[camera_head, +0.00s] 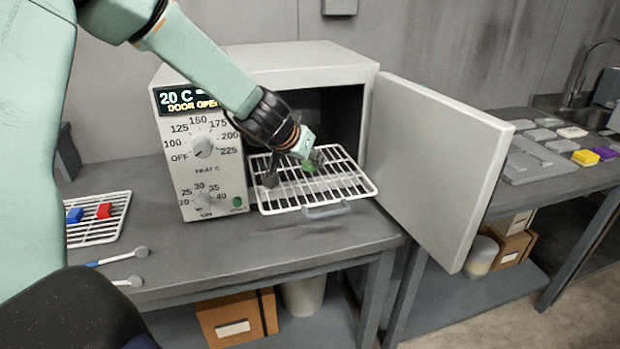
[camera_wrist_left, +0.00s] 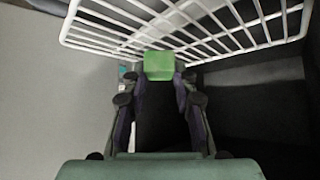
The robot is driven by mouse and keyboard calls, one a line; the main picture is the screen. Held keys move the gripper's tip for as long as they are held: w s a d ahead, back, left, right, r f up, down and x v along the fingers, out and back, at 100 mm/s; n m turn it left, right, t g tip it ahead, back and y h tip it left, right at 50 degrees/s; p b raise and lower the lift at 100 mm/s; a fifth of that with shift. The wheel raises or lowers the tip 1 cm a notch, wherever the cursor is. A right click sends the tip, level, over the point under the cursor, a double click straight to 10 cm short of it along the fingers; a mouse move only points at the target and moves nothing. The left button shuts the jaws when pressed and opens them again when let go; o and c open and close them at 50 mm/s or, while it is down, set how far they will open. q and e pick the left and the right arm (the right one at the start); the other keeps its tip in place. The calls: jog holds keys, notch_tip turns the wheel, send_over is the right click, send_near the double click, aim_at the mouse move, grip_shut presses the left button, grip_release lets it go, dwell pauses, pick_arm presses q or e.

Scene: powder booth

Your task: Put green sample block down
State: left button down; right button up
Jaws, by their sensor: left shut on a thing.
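The green sample block (camera_head: 310,167) is at the tip of my left gripper (camera_head: 292,170), over the white wire rack (camera_head: 346,190) that extends out of the open oven. In the left wrist view the block (camera_wrist_left: 158,66) sits between the fingertips of my left gripper (camera_wrist_left: 158,85), which is shut on it. The rack's wires (camera_wrist_left: 205,36) run just beyond the block. I cannot tell whether the block touches the rack. My right gripper does not show.
The oven (camera_head: 215,170) has its door (camera_head: 435,165) swung open to the right. A second wire rack (camera_head: 85,232) at left holds a blue block (camera_head: 74,215) and a red block (camera_head: 104,210). A grey tray (camera_head: 535,168) lies on the right bench. The bench front is mostly clear.

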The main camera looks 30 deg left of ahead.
aim_at(306, 168)
pick_arm(q)
jog(key=shift+f+b, duration=0.3)
jog(key=shift+f, duration=0.05)
jog(key=f, duration=0.1)
jog(key=f+b, duration=0.2)
jog(key=shift+w+a+f, duration=0.1)
jog(key=shift+w+f, duration=0.05)
jog(key=shift+w, duration=0.15)
jog(key=shift+s+r, duration=0.25)
jog(key=shift+f, duration=0.15)
jog(key=c, duration=1.1)
grip_release()
jog(key=shift+w+f+b, duration=0.1)
jog(key=shift+w+b, duration=0.05)
jog(key=shift+b, duration=0.15)
jog(key=shift+o, duration=0.2)
